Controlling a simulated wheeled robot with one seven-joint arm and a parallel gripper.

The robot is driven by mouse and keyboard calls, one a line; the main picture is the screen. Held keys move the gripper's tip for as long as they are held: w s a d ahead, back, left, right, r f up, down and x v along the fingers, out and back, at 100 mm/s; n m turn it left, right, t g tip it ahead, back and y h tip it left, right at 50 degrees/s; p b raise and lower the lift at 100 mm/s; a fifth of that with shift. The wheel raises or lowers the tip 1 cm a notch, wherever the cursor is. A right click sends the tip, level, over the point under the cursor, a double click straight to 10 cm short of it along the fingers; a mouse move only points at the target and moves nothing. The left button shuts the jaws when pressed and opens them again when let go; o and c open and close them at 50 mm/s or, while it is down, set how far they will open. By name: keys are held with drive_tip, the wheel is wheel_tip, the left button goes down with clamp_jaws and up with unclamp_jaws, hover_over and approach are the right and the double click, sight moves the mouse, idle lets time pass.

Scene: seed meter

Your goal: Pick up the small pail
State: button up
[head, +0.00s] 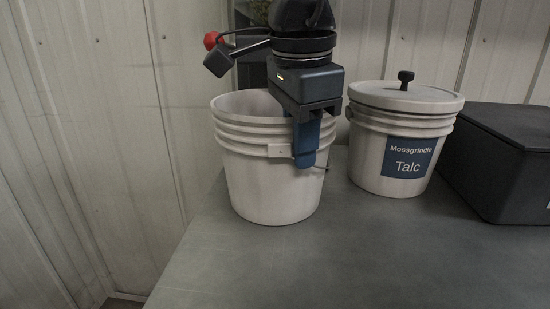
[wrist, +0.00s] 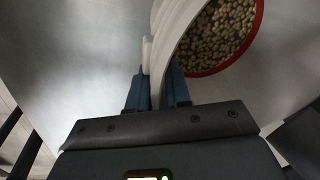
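The small pail, a white open one (head: 255,185), stands upright near the left edge of the grey counter. My gripper (head: 306,160) comes down at its near right side, with blue fingers straddling the rim wall. In the wrist view, the pail's wall (wrist: 169,45) runs between the two fingers (wrist: 157,92), which lie close against it on both sides. The gripper looks shut on the wall. Inside the pail, beige seeds (wrist: 222,30) show within a red band. The far part of the rim is partly hidden behind my wrist.
A lidded white pail (head: 365,160) labelled "Mossgrindle Talc" with a black knob stands close on the right. A dark box (head: 500,160) is beside it. A ribbed pale wall (head: 100,110) is behind. The counter (head: 330,260) is clear in front.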

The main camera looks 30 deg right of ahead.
clamp_jaws()
drive_tip(key=shift+r, duration=0.1)
idle(0.9)
